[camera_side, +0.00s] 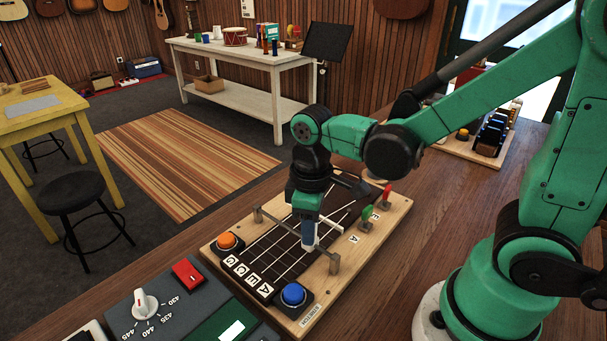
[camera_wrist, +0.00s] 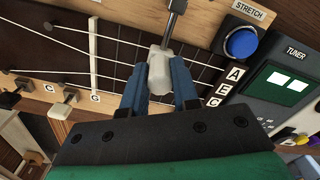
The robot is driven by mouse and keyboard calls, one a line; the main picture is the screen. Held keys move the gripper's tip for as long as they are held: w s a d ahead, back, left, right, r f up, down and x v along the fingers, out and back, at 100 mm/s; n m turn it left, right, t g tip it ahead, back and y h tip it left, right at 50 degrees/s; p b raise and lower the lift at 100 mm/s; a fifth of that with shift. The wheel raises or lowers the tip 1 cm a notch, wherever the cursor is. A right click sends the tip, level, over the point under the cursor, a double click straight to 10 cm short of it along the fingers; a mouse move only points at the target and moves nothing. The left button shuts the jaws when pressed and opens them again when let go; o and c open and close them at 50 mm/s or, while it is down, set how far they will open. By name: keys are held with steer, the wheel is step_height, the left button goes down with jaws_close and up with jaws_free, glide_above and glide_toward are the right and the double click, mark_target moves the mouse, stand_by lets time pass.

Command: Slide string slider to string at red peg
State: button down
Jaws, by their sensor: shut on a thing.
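A black fretboard (camera_side: 283,246) with pale strings lies on a wooden board. My gripper (camera_side: 309,240) points down over it, shut on a whitish string slider. In the wrist view, my blue fingers (camera_wrist: 160,86) sit on both sides of the string slider (camera_wrist: 158,62), which is on a dark cross rail (camera_wrist: 176,18). The rail ends at a grey post (camera_side: 334,263) near the board's front edge. The red peg (camera_side: 387,190) stands on the board's right, behind a green peg (camera_side: 367,214); it is not in the wrist view. Which string the slider touches is unclear.
A blue button (camera_side: 293,294) and an orange button (camera_side: 227,241) flank the lettered end of the fretboard. A tuner box with a white dial (camera_side: 145,303) stands at front left. Another wooden device (camera_side: 480,135) sits farther back.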

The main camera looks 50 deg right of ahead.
stand_by(0.3)
steer(key=shift+w, duration=1.35)
steer(key=c, duration=0.7)
jaws_free()
steer(key=shift+o, duration=0.2)
steer(key=shift+r, duration=2.85)
steer(key=shift+s, duration=0.1)
steer(key=d+m+t, duration=0.1)
steer(key=t, duration=0.1)
steer(key=s+d+r+m+t, duration=0.1)
steer(key=m+t, duration=0.1)
steer(key=s+d+m+t, duration=0.1)
steer(key=m+t, duration=0.1)
steer(key=t, duration=0.1)
steer(key=shift+r, duration=0.35)
